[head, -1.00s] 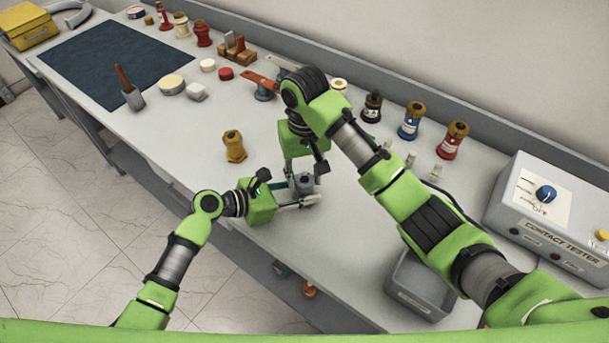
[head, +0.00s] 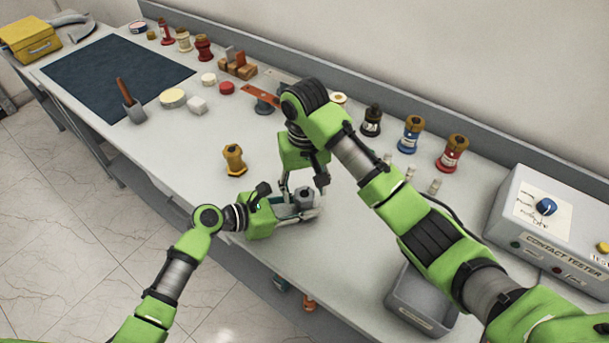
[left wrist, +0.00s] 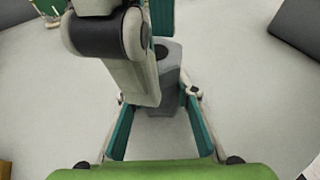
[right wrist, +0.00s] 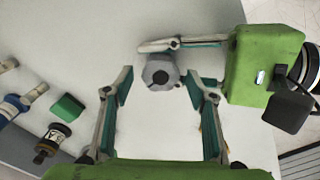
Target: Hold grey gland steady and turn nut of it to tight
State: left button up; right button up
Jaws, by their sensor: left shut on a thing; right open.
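The grey gland (head: 304,194) stands upright near the table's front edge. My left gripper (head: 310,205) is shut on it from the left, low down. In the right wrist view the gland's round top with a dark centre (right wrist: 160,73) faces the camera, with left gripper fingers on it. My right gripper (head: 303,188) comes from above and is open, one finger on each side of the gland's top; I cannot tell whether they touch it. In the left wrist view a right gripper finger covers part of the gland (left wrist: 165,88). The nut's thread is not visible.
A brass-coloured gland (head: 234,160) stands left of the grippers. A grey bin (head: 420,300) and the contact tester (head: 540,225) are to the right. Black, blue (head: 411,133) and red bushings stand along the back. The table around the gland is mostly clear.

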aim_at(305, 192)
pick_arm(q)
jog(key=shift+s+a+f, duration=0.1)
jog(key=shift+s+f, duration=0.1)
jog(key=shift+f, duration=0.2)
pick_arm(e)
notch_tip(305, 192, up, 12)
jog(key=shift+f, duration=0.2)
pick_arm(q)
jog(key=o, duration=1.3)
jog(key=shift+w+r, duration=0.1)
jog(key=shift+w, duration=0.05)
pick_arm(e)
jog(key=shift+w+f, duration=0.1)
pick_arm(q)
jog(key=shift+w+r, duration=0.1)
